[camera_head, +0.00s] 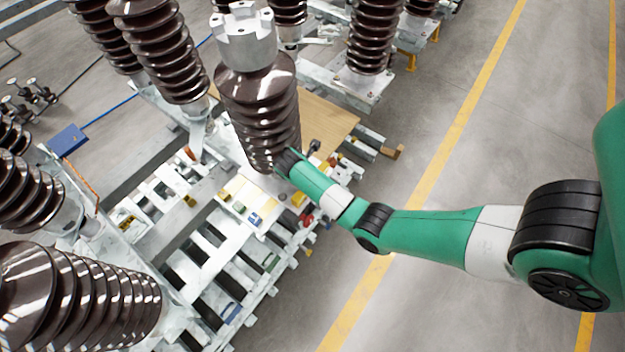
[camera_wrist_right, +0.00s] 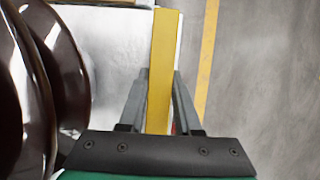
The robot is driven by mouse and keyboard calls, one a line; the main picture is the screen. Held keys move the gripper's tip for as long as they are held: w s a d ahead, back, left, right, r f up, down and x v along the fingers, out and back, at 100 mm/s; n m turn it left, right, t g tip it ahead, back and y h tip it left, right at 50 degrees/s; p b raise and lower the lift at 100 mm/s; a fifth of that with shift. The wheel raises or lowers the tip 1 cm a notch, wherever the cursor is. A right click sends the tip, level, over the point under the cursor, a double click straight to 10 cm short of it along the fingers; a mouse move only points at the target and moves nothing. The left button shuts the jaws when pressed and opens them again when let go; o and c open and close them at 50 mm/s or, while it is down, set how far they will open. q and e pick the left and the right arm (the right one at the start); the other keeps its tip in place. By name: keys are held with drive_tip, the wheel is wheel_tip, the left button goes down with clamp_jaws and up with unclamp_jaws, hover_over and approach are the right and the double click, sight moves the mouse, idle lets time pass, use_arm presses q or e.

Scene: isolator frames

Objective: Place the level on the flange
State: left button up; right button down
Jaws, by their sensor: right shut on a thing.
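A long yellow level (camera_wrist_right: 161,60) stands between the two grey fingers of my right gripper (camera_wrist_right: 160,85), which is shut on it. In the head view my right arm comes in from the right, and its wrist is beside the lower part of a brown ribbed insulator (camera_head: 262,105). The level and my fingertips cannot be made out clearly there. A grey metal flange (camera_head: 246,38) with raised blocks around its rim tops this insulator, well above my wrist. Brown insulator ribs (camera_wrist_right: 72,75) show close to the left of the gripper in the wrist view. My left gripper is not in view.
More brown insulators (camera_head: 160,50) stand behind and to the left, and one is close at the lower left (camera_head: 80,295). A pale slatted frame (camera_head: 215,240) with small parts lies below. The grey floor with yellow lines (camera_head: 440,130) is open on the right.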

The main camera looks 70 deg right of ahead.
drive_tip(key=c, duration=0.6)
unclamp_jaws()
drive_tip(key=shift+f, duration=0.1)
drive_tip(key=p+v, duration=0.4)
drive_tip(key=v, duration=0.8)
